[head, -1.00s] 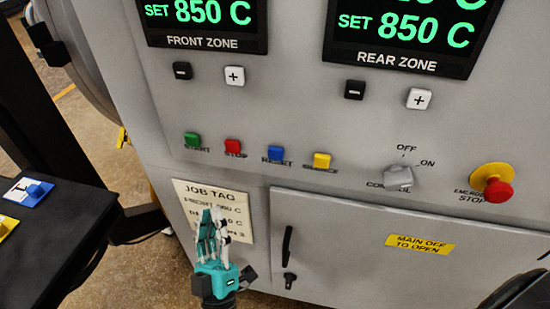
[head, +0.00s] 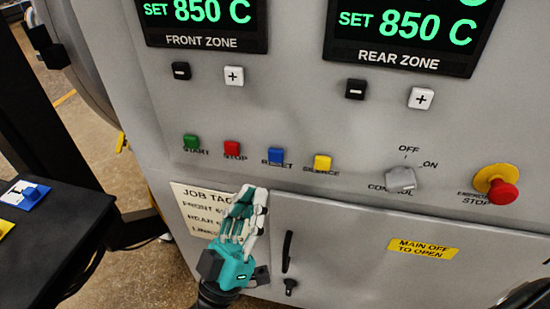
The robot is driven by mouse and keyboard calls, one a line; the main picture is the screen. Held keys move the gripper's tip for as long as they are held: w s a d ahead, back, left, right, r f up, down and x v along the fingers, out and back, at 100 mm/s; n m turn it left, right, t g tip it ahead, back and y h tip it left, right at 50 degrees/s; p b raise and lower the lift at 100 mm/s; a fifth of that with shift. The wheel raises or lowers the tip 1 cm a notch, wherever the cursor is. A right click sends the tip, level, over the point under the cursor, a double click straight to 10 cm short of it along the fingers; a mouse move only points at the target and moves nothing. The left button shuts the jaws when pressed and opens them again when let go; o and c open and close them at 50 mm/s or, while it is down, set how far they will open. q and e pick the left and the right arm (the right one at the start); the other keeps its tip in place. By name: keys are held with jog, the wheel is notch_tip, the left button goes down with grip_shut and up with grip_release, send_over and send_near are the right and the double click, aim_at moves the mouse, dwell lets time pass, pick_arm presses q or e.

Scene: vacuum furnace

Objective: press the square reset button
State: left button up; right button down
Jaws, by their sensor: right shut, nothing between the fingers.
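My right gripper (head: 252,193), teal and grey, is shut and empty. It points up in front of the job tag, below the blue button in the picture and apart from it. My left gripper is not in view.
A job tag (head: 190,205) is on the panel below the buttons. To the right are the CONTROL knob (head: 400,179) and the red emergency stop (head: 502,191). Two displays hang above. A lower door with a black handle (head: 287,251) is beside my gripper. A dark table (head: 70,220) stands at left.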

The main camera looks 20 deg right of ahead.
aim_at(276, 156)
jog(key=w+d, duration=0.3)
jog(key=w, duration=0.2)
jog(key=shift+w+d, duration=0.15)
jog(key=shift+d, duration=0.15)
jog(key=shift+w+d, duration=0.1)
dwell(1.2)
jog(key=shift+w+d, duration=0.2)
jog(key=shift+w, duration=0.05)
jog(key=shift+w+d+p, duration=0.2)
jog(key=shift+w+p, duration=0.2)
dwell(0.7)
jog(key=shift+s, duration=0.1)
jog(key=shift+s+a+p, duration=0.35)
jog(key=shift+s+a, duration=0.1)
jog(key=shift+s, duration=0.2)
